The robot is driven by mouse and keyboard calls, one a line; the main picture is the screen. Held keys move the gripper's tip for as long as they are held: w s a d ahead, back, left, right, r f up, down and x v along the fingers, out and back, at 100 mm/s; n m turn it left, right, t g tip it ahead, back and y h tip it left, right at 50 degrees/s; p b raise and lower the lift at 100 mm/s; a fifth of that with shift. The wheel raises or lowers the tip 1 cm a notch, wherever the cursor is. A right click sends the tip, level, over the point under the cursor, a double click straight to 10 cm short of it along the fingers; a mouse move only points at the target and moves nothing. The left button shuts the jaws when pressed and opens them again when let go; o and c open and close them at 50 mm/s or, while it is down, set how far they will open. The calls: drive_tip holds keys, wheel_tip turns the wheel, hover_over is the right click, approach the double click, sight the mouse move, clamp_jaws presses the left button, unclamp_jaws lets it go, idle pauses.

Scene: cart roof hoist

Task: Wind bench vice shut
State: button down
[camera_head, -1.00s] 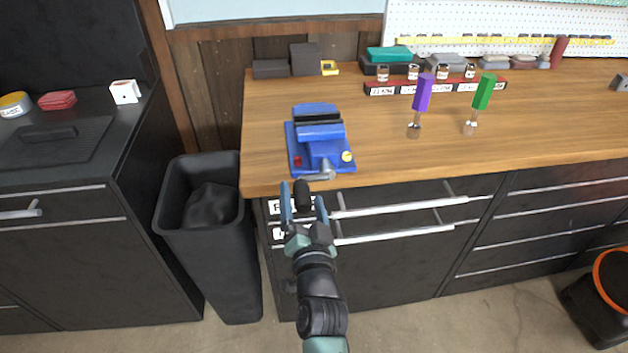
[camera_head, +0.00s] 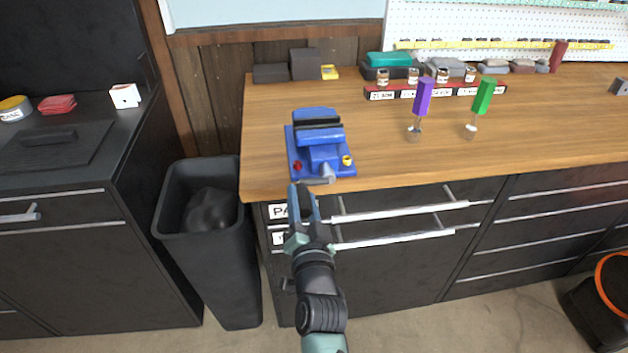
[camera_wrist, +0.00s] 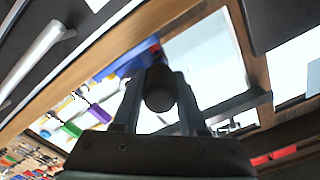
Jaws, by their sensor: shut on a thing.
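The blue bench vice (camera_head: 318,158) is mounted near the front left edge of the wooden bench. A dark gap shows between its jaws. Its short grey crank (camera_head: 327,174) sticks out at the front, over the bench edge. My gripper (camera_head: 304,202) is in front of the vice, below the bench edge. In the wrist view my gripper (camera_wrist: 157,95) has its two fingers on either side of a dark round handle knob (camera_wrist: 160,88) and is shut on it. In the head view the fingers mostly hide the knob. Part of the blue vice (camera_wrist: 128,62) shows behind the fingers.
A purple-handled tool (camera_head: 423,97) and a green-handled tool (camera_head: 484,96) stand upright to the right on the bench (camera_head: 390,150). Drawer handles (camera_head: 400,210) jut out below the bench. A dark bin (camera_head: 170,232) stands at left.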

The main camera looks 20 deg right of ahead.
idle(0.4)
drive_tip(key=shift+s+d+r+p, duration=0.1)
drive_tip(key=shift+d+r+p, duration=0.15)
drive_tip(key=shift+r, duration=0.4)
drive_tip(key=shift+d+r+p, duration=0.15)
drive_tip(key=shift+r+p, duration=0.2)
drive_tip(key=shift+r, duration=0.25)
drive_tip(key=shift+s+d+r+p, duration=0.1)
drive_tip(key=shift+d+r+p, duration=0.15)
drive_tip(key=shift+r, duration=0.4)
drive_tip(key=shift+d+r+b, duration=0.1)
drive_tip(key=shift+d+b, duration=0.2)
drive_tip(key=shift+b, duration=0.1)
drive_tip(key=shift+s+d+r+b, duration=0.2)
drive_tip(key=shift+d+r+b, duration=0.1)
drive_tip(key=shift+d+r, duration=0.25)
drive_tip(key=shift+s+d+r+b, duration=0.2)
drive_tip(key=shift+d+r+b, duration=0.1)
drive_tip(key=shift+d, duration=0.3)
